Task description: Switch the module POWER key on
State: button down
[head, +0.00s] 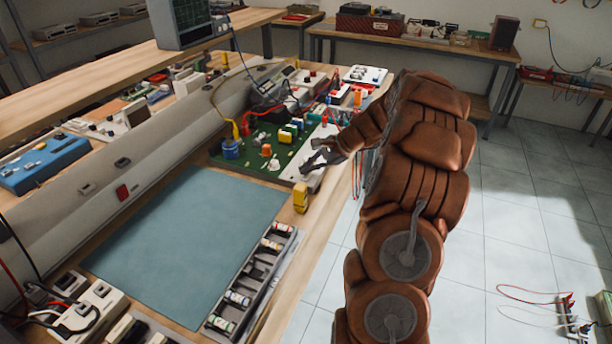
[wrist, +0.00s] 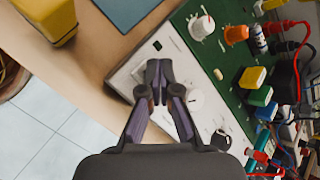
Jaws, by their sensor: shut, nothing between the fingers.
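The module is a green board (wrist: 205,58) with a white panel strip (wrist: 135,72) along its near side. In the head view the green board (head: 288,152) sits on the bench, past the blue mat. My gripper (wrist: 159,70) is shut and empty over the white panel; whether it touches the panel I cannot tell. It also shows in the head view (head: 308,170), low over the panel. No POWER label is readable, and I cannot tell which part is the key; the fingers hide some of the panel.
White knobs (wrist: 201,27) and a dark knob (wrist: 221,140) stand on the module, with coloured plugs and cables beyond. A yellow block (head: 300,197) stands at the bench edge. The blue mat (head: 190,240) is clear.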

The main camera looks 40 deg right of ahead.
aim_at(308, 176)
jog(key=shift+f, duration=0.35)
jog(key=shift+r+p, duration=0.35)
jog(key=shift+r, duration=0.15)
dwell(0.3)
jog(key=shift+r+p, duration=1.8)
jog(key=shift+r, duration=1.25)
jog(key=shift+f, duration=0.1)
